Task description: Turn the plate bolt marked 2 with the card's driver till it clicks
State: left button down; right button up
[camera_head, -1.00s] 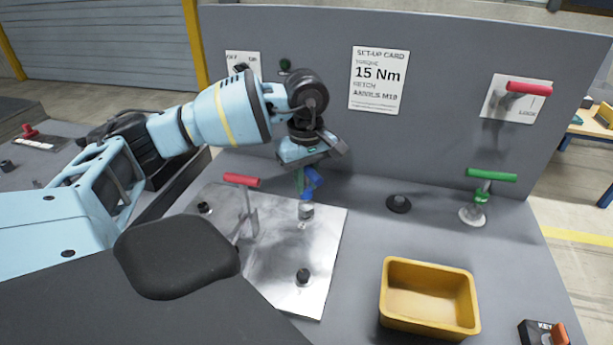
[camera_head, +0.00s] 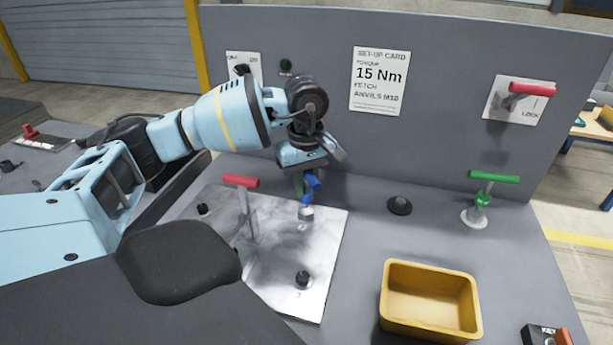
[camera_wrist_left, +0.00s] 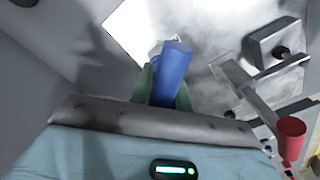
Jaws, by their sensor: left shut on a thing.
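My left gripper (camera_head: 304,176) is shut on the blue driver (camera_head: 311,187), which also shows in the left wrist view (camera_wrist_left: 171,72). The driver's lower end is at a pale, round fitting (camera_head: 306,212) on the metal plate (camera_head: 325,255); I cannot tell whether it is seated. Dark bolts show on the plate at the left (camera_head: 203,209) and front (camera_head: 302,279). Their number marks are not legible. The set-up card (camera_head: 379,82) on the back panel reads 15 Nm. My right gripper is not in view.
A red T-handled tool (camera_head: 241,181) stands on the plate, left of my gripper. A green T-handled tool (camera_head: 493,177) stands at the right. A yellow bin (camera_head: 429,327) is at the front right. A black knob (camera_head: 400,205) stands between plate and green tool.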

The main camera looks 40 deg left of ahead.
pick_arm(q)
jog(key=shift+m, duration=0.7)
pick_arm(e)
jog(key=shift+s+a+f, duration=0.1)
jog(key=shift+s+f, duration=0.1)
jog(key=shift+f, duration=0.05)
pick_arm(q)
jog(key=shift+m, duration=0.3)
jog(key=shift+m+b, duration=0.35)
jog(key=shift+m, duration=0.65)
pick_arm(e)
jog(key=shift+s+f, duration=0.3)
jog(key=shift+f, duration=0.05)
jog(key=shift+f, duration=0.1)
pick_arm(q)
jog(key=shift+m, duration=0.8)
jog(key=shift+m+b, duration=0.3)
jog(key=shift+m, duration=0.1)
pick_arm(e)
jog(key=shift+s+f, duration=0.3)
